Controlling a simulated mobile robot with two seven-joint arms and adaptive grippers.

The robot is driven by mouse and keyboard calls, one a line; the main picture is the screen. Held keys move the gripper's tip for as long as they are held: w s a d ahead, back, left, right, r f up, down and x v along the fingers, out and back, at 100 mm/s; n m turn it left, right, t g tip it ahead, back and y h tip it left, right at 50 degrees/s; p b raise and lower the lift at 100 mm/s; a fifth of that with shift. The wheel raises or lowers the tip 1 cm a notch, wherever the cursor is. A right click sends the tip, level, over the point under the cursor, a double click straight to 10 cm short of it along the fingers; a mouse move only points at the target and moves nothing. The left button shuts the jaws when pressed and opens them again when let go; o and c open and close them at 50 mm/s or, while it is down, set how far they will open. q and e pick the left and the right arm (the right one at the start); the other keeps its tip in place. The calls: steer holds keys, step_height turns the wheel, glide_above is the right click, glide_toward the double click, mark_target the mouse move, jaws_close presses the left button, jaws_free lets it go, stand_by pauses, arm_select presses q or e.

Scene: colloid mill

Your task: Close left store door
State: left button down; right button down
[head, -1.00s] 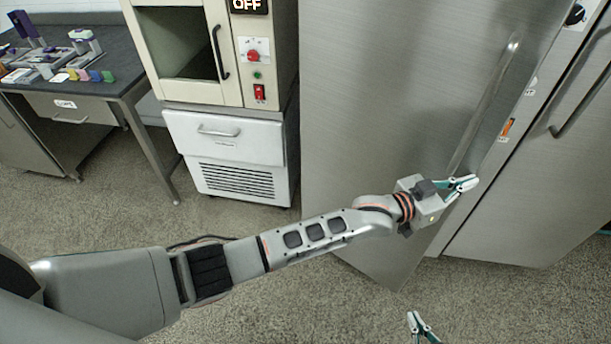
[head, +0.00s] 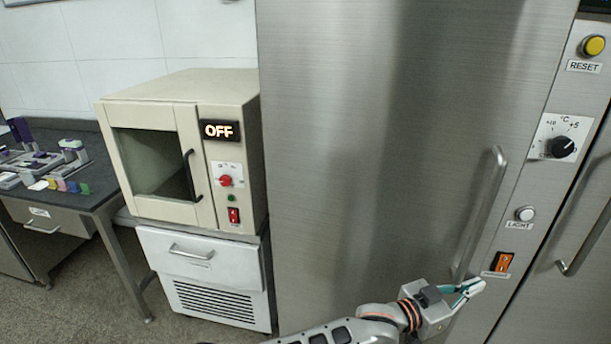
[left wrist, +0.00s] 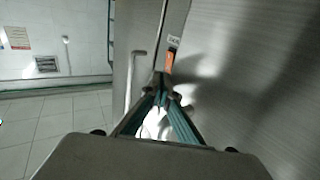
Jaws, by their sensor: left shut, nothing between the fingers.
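The left store door (head: 370,150) is a tall brushed-steel panel filling the middle of the head view, with a vertical bar handle (head: 482,215) near its right edge. It lies close to the control strip; I cannot tell whether a gap remains. My left gripper (head: 474,288) is at the lower end of this handle, its fingers shut and empty, pointing right. I cannot tell whether it touches the door. In the left wrist view, the shut fingers (left wrist: 163,100) point toward the strip's orange switch (left wrist: 170,60). My right gripper is out of view.
The control strip right of the door carries a yellow reset button (head: 593,45), a temperature dial (head: 562,146), a light button (head: 525,214) and an orange switch (head: 502,262). A second steel door stands farther right. A beige oven (head: 180,100) sits on a white cabinet (head: 200,262) at left.

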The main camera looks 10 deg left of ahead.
arm_select(q)
steer(key=shift+w+d, duration=0.1)
steer(key=shift+w, duration=0.35)
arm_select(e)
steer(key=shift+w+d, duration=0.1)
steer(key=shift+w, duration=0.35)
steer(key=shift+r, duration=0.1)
